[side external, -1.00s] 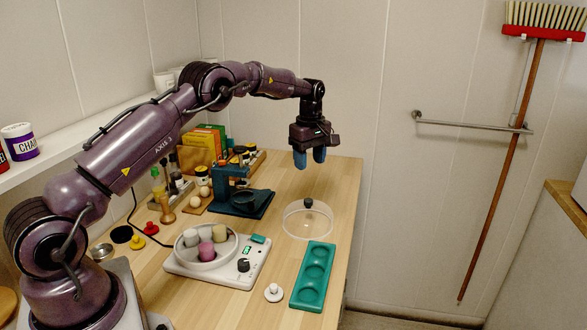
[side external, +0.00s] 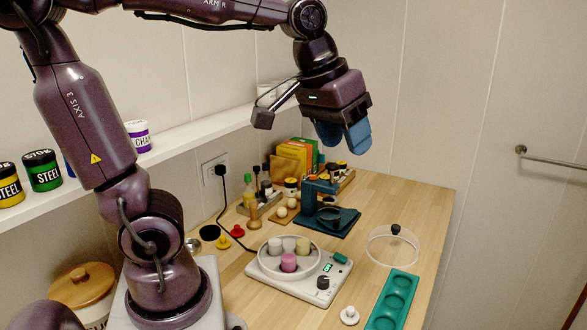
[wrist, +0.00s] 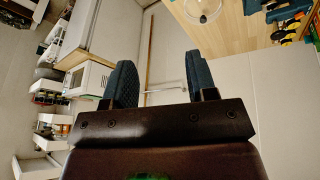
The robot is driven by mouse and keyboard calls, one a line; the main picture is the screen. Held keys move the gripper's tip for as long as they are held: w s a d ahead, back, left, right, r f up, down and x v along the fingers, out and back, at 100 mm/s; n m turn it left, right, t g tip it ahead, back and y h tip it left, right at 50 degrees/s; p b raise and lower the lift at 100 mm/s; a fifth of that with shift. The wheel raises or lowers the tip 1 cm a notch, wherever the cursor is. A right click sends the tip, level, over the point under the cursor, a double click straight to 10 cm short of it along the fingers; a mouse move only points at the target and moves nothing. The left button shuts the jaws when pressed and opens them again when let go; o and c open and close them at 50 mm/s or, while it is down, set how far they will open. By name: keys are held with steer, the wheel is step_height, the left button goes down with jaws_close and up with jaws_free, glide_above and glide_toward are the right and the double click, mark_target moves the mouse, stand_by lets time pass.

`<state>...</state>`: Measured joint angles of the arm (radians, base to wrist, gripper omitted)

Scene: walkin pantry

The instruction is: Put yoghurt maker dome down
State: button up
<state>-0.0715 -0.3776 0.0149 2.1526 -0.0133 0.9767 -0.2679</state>
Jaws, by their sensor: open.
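The clear yoghurt maker dome (side external: 380,258) with a black knob (side external: 396,229) rests on the wooden counter, to the right of the yoghurt maker (side external: 290,283). Part of the dome also shows at the top of the wrist view (wrist: 188,12). My gripper (side external: 344,144) is open and empty, high above the counter and well apart from the dome. Its two blue fingers also show in the wrist view (wrist: 158,62).
A teal tray (side external: 375,318) with round hollows lies in front of the dome. A small white knobbed piece (side external: 349,315) sits beside it. A dark teal press (side external: 325,215) stands behind the yoghurt maker. A shelf (side external: 190,133) with tins runs along the left wall.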

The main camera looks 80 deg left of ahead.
steer(key=s+d+f+m+t, duration=0.1)
steer(key=s+d+f+m, duration=0.1)
steer(key=s, duration=0.6)
steer(key=shift+f+m, duration=0.85)
steer(key=shift+m, duration=0.25)
